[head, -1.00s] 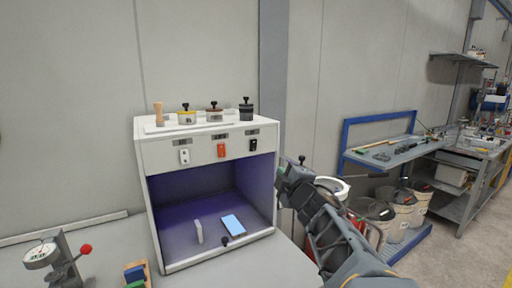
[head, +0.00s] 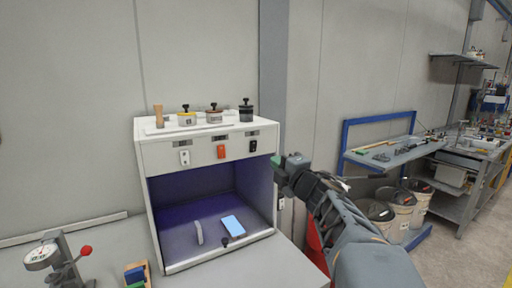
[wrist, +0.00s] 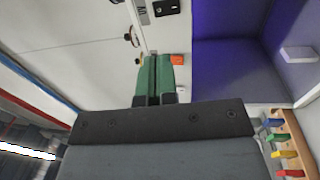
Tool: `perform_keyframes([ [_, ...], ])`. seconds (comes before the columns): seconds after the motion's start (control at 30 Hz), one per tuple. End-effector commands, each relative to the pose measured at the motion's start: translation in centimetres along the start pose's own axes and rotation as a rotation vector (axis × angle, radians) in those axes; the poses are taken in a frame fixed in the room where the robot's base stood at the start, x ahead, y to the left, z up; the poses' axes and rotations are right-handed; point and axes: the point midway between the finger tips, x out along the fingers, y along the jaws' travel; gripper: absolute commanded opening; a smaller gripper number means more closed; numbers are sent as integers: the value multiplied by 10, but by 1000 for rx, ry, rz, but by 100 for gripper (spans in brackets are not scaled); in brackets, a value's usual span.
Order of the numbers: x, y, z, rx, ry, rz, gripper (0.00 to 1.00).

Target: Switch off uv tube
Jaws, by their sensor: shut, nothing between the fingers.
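A white cabinet (head: 205,155) stands on the bench with a purple-lit open chamber (head: 177,195). Its front panel has a white switch (head: 184,158), an orange-red switch (head: 221,151) and a black switch (head: 253,146). The small labels above them are unreadable. My gripper (head: 277,160) is by the cabinet's upper right front corner, near the black switch's height, touching no switch that I can tell. In the wrist view its green fingers (wrist: 152,80) are together and empty. The orange-red switch (wrist: 178,60) shows just beyond them, the black switch (wrist: 167,7) at the top edge.
Several weights or pots (head: 214,114) and a wooden peg (head: 158,116) stand on the cabinet's top. A light-blue plate (head: 232,225) and a pale upright piece (head: 199,232) are in the chamber.

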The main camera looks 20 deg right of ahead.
Motion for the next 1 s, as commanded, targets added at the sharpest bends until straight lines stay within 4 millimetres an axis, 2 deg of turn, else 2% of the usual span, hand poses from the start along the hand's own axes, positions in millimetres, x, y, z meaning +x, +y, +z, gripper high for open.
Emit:
perform_keyframes([
  [0.3, 62, 1, 0, 3, 2, -2, 0],
  [0.5, 93, 1, 0, 2, 2, -2, 0],
  [0.73, 113, 1, 0, 1, 0, -1, 0],
  [1.0, 118, 0, 0, 1, 0, 0, 0],
])
